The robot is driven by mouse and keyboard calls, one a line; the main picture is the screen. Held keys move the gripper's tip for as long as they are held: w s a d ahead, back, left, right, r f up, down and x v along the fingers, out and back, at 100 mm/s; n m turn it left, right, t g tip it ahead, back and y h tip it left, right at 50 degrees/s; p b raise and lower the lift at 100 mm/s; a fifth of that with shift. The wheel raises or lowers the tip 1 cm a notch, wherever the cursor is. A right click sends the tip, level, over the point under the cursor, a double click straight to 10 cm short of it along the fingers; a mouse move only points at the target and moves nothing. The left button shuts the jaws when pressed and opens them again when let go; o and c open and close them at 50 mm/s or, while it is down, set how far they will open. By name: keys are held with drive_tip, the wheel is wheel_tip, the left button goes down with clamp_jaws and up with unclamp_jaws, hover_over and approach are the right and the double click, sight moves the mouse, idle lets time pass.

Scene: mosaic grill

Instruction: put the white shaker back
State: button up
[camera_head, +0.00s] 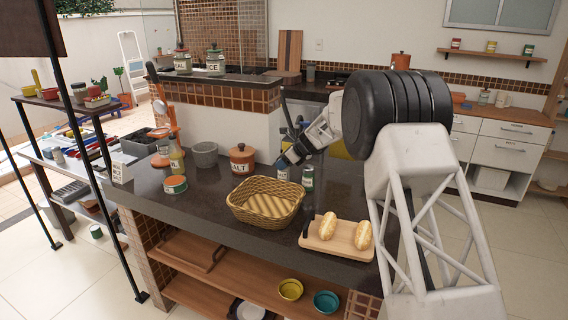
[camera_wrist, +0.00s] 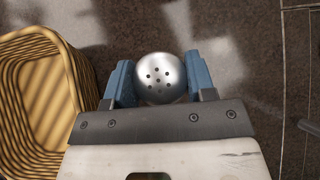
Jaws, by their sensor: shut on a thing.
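My gripper (camera_head: 284,164) reaches over the dark counter behind the bread basket. Its blue fingers (camera_wrist: 160,82) are shut on a shaker, one on each side of its silver domed top with small holes (camera_wrist: 160,75). In the head view the pale body of this shaker (camera_head: 282,174) shows just below the fingers, partly covered by them. I cannot tell whether its base touches the counter. A second shaker, green with a pale label (camera_head: 307,178), stands close to its right.
A board with rolls (camera_head: 337,243) lies front right. A brown salt jar (camera_head: 242,160), grey pot (camera_head: 204,154) and tin (camera_head: 174,185) stand left.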

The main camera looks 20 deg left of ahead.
drive_tip(key=shift+f, duration=0.1)
idle(0.3)
drive_tip(key=o, duration=1)
drive_tip(key=shift+c, duration=0.2)
drive_tip(key=v, duration=1.2)
drive_tip(key=shift+w, duration=0.1)
